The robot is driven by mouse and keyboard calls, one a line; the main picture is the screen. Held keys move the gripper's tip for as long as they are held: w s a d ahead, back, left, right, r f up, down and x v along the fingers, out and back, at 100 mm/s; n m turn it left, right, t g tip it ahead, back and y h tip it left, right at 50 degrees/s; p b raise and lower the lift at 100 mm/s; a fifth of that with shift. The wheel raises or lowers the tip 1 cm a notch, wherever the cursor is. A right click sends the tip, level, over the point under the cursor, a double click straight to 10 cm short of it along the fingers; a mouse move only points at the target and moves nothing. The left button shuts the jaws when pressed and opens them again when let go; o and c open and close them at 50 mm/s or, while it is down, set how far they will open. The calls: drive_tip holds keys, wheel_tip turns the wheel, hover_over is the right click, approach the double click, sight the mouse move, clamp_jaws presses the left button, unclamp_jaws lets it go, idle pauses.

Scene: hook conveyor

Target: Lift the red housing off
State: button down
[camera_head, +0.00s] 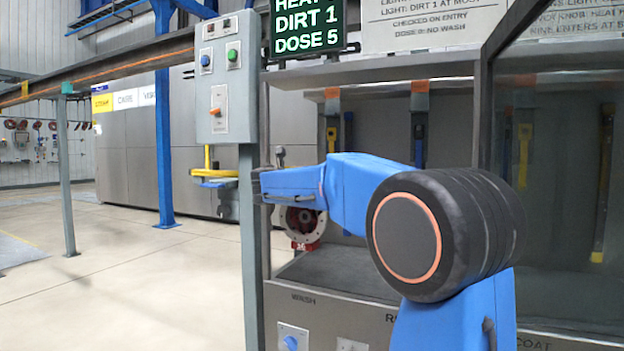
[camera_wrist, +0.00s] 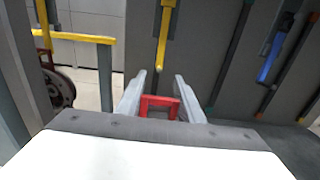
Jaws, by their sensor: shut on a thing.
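My gripper (camera_wrist: 159,92) is shut on a red, frame-shaped handle (camera_wrist: 160,99), which spans the gap between its two grey fingers. What lies below the handle is hidden by the gripper body. In the head view, a round red and grey housing (camera_head: 301,222) with a red number tag shows below my blue forearm, its top partly hidden by the arm. I cannot tell whether the held handle belongs to it. My fingertips cannot be made out in the head view. A yellow hook (camera_wrist: 164,45) hangs just beyond the fingers in the wrist view.
A dark reddish round part (camera_wrist: 58,88) hangs at the left in the wrist view, near a yellow bar (camera_wrist: 90,39). A grey post with a control box (camera_head: 226,77) stands left of my arm. Several hooks hang along the wash cabinet (camera_head: 385,130). Open floor (camera_head: 140,270) lies left.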

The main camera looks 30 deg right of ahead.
drive_tip(key=shift+v, duration=1.85)
drive_tip(key=shift+s+r, duration=0.1)
drive_tip(key=v, duration=0.7)
